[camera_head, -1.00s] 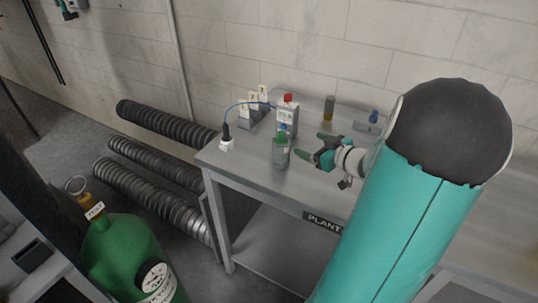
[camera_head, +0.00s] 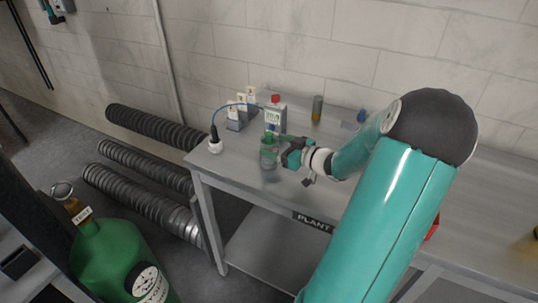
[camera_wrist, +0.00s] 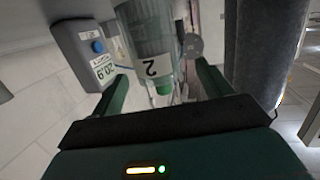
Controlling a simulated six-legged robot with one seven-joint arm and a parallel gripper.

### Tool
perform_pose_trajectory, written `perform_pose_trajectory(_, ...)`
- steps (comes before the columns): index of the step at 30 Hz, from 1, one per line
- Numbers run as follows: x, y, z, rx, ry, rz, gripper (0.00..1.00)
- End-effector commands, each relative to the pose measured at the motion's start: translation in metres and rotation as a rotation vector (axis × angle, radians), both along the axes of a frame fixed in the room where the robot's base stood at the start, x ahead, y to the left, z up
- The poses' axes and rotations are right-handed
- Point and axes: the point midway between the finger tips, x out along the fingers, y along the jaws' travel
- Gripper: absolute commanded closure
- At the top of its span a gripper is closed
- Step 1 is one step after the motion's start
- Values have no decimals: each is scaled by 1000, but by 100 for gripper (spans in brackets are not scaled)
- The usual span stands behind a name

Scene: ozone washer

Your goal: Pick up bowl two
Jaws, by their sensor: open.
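The task's bowl two appears to be the clear cylindrical container marked "2" (camera_wrist: 150,38) in the wrist view. In the head view, a clear container with a green top (camera_head: 268,156) stands upright on the grey table (camera_head: 235,170), near its left end. My gripper (camera_head: 280,150) is right beside it, reaching from the right. In the wrist view my gripper (camera_wrist: 162,72) has its two green fingers apart, one on each side of the marked container. I cannot tell whether either finger touches it. The container's far end is cut off by the picture edge.
A meter with a red top (camera_head: 274,113) stands just behind the container. An amber vial (camera_head: 317,109) is behind. A green tank (camera_head: 115,255) stands on the floor.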

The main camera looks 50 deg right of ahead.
Motion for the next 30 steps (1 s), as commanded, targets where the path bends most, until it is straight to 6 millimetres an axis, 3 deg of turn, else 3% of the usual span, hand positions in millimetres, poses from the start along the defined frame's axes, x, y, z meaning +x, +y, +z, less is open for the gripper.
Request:
perform_pose_trajectory(12, 50, 2, -10, 1, -1, 2, 22)
perform_pose_trajectory(20, 53, 2, -10, -1, 1, 1, 22)
perform_pose_trajectory(28, 53, 2, -10, -1, 1, 1, 73)
perform_pose_trajectory(30, 53, 2, -10, -2, 0, 1, 76)
